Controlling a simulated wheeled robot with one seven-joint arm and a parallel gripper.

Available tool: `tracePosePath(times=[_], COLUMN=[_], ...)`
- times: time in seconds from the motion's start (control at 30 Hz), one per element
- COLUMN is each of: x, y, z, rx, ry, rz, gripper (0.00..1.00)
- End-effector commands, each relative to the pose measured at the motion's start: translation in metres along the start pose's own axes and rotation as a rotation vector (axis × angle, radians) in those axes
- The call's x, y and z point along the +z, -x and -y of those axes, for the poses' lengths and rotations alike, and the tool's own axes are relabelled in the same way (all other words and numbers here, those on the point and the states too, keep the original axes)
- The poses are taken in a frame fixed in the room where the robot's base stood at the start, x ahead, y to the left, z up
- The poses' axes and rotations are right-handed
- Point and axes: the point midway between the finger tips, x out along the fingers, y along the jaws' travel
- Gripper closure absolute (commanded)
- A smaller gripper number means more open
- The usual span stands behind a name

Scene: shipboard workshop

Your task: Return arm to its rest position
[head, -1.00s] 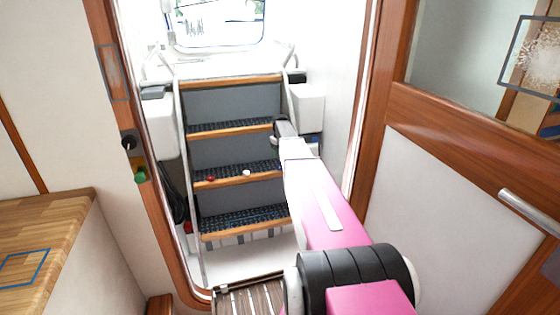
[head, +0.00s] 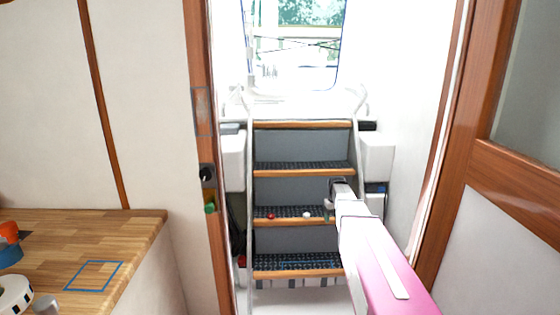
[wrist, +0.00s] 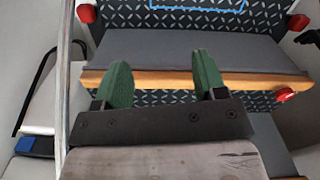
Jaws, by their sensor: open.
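My gripper (wrist: 161,80) is open in the wrist view. Its two green fingers stand apart with nothing between them, in front of the wooden edge of a stair tread (wrist: 200,82). In the head view my pink and white arm reaches forward from the lower right, and its dark end is in front of the stairs (head: 300,185), by their right side. The fingertips are too small to tell apart there.
A wooden door frame (head: 207,150) stands left of the stairs. A wooden counter (head: 140,232) with a blue taped square is at the left, with an orange and blue object (head: 10,245) and a tape roll (head: 14,295) on it. A small red thing (head: 271,216) and a white one (head: 307,215) lie on a tread.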

Motion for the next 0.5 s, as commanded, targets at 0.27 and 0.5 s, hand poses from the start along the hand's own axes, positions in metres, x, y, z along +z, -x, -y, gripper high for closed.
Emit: tracePosePath(times=[0.27,0.5], x=[0.151,0.245], y=[-0.018,-0.021], z=[0.100,0.153], rx=[0.000,0.000], ry=[-0.102,-0.177], rz=[0.000,-0.003], gripper=[0.35,0.35])
